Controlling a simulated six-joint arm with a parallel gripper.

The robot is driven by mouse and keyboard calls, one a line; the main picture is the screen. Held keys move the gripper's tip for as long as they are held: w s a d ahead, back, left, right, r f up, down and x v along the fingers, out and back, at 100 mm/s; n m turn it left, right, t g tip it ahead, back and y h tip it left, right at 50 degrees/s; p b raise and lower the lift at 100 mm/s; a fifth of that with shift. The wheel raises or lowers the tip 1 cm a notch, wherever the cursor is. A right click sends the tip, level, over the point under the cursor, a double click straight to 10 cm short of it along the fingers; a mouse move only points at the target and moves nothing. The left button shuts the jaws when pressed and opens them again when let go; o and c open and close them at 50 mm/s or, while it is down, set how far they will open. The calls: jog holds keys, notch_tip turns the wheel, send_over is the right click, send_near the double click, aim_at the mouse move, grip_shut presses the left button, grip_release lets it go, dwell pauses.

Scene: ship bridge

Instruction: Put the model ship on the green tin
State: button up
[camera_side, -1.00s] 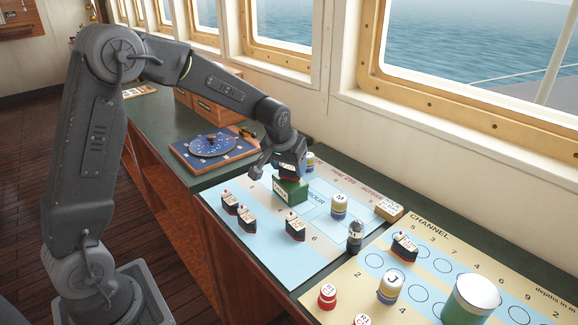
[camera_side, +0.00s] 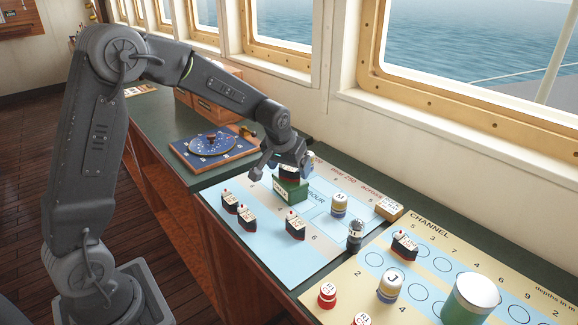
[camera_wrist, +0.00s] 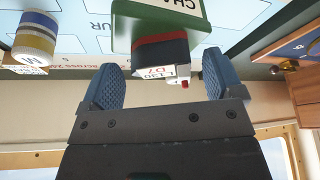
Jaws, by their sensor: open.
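The green tin (camera_side: 291,190), a box with a white label, stands on the blue chart; it also shows in the wrist view (camera_wrist: 150,14). A model ship (camera_side: 289,173) with a dark hull and red band sits on top of it; its white cabin and red funnel show in the wrist view (camera_wrist: 160,50). My gripper (camera_side: 287,160) is just above the tin, its blue fingers (camera_wrist: 160,82) apart on either side of the ship's upper part, with gaps visible in the wrist view.
More model ships stand on the chart, one (camera_side: 295,226) in front of the tin. A cylinder marked M (camera_side: 339,205) and a dark buoy (camera_side: 355,236) stand to the right. A large green cylinder (camera_side: 468,303) with a white top stands on the channel board (camera_side: 345,290).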

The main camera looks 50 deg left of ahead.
jog(key=v, duration=1.2)
jog(key=s+d+m+h, duration=0.1)
jog(key=s+d, duration=0.3)
jog(key=s, duration=0.7)
jog(key=s+d+m+t, duration=0.1)
jog(key=s+d+m, duration=0.2)
jog(key=s, duration=0.9)
jog(key=shift+s+d+r+h, duration=0.2)
jog(key=shift+d+r+h, duration=0.2)
jog(key=shift+d, duration=0.55)
